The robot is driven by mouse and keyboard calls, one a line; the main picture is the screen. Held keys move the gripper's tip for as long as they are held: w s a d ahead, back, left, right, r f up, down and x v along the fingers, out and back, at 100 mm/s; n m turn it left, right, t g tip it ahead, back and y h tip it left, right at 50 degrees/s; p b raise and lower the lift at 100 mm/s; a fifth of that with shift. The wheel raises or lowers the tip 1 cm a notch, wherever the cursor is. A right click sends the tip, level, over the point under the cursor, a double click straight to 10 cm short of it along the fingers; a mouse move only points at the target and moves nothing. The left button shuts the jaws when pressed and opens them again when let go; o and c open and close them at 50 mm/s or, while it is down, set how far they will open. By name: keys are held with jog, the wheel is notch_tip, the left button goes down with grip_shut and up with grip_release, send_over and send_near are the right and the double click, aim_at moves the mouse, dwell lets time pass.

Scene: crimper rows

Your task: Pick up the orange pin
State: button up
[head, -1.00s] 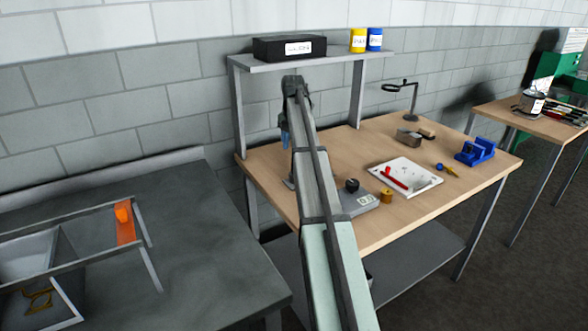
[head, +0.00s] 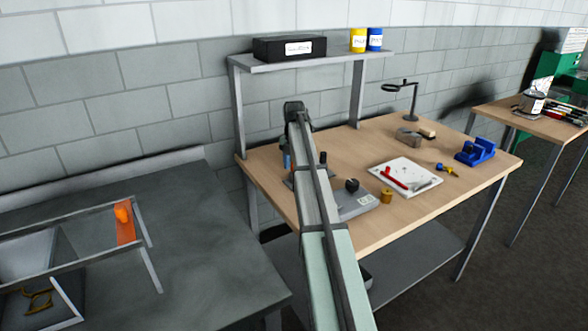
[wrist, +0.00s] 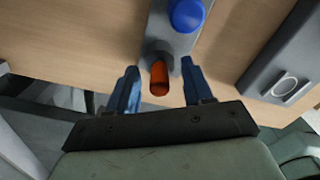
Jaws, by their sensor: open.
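The orange pin (wrist: 159,78) shows in the wrist view between my two blue fingers, with its end toward the camera. It sits in a dark round holder on a grey block (wrist: 170,32). My gripper (wrist: 160,66) is open, with one finger on each side of the pin and a gap visible on both sides. In the head view my gripper (head: 287,159) is low over the left part of the wooden bench (head: 360,150). My arm hides most of the pin's place there.
A blue knob (wrist: 187,15) stands on the same block just beyond the pin. A grey device with a black knob (head: 352,186) is right of my arm. A white tray (head: 425,170) and a brass cylinder (head: 386,196) lie further right. A shelf (head: 300,62) stands behind.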

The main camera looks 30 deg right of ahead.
jog(key=shift+c, duration=0.4)
grip_shut()
notch_tip(320, 180, up, 15)
dwell(1.5)
